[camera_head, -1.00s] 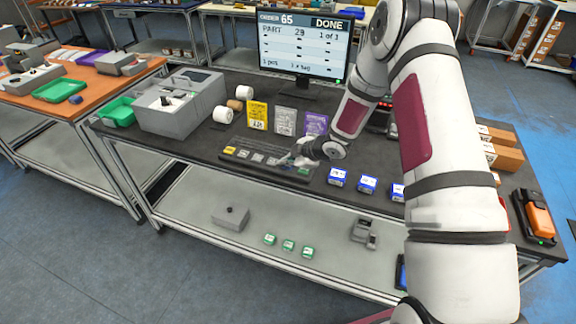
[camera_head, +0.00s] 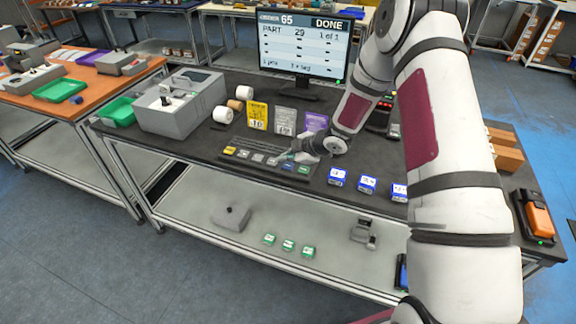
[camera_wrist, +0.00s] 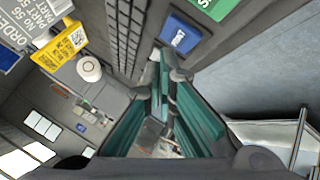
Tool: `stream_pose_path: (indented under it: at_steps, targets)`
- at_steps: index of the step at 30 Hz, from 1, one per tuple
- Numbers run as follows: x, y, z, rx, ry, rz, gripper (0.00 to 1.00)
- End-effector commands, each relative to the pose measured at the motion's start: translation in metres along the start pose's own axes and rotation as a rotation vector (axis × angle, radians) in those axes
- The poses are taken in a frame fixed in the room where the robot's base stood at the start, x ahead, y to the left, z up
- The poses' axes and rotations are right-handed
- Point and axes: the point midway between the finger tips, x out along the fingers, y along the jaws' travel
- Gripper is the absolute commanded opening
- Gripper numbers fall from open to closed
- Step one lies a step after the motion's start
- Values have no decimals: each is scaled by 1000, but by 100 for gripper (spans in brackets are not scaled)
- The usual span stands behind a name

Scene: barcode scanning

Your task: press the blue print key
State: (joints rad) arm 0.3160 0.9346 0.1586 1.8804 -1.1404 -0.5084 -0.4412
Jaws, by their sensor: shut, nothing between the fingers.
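The blue print key (camera_head: 288,166) sits in the row of coloured keys along the front of the dark keyboard (camera_head: 258,143), between a grey key and the green key (camera_head: 303,169). It also shows in the wrist view (camera_wrist: 181,34), with a white mark on it. My gripper (camera_head: 286,156) is shut and empty, pointing down just behind the blue key. In the wrist view its fingertips (camera_wrist: 165,66) are together beside the key. They look apart from it, but the exact gap cannot be told.
A monitor (camera_head: 305,48) reads "ORDER 65" and "DONE". Yellow, grey and purple label packs stand behind the keyboard. Small blue boxes (camera_head: 367,185) lie to its right, and a grey label printer (camera_head: 180,103) and white rolls are at left.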

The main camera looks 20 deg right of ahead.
Motion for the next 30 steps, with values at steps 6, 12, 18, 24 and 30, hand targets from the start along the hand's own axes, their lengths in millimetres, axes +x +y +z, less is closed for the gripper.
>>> stream_pose_path:
  at_steps: [6, 12, 18, 24, 30]
  targets:
    - [-13, 10, -9, -1, 0, 2, 0]
    - [-25, 19, -18, -2, 1, 2, 0]
    - [-34, 24, -24, -1, -1, 1, 0]
    - [-34, 25, -25, 0, 0, 0, 0]
    - [-34, 25, -25, -1, 0, 0, 0]
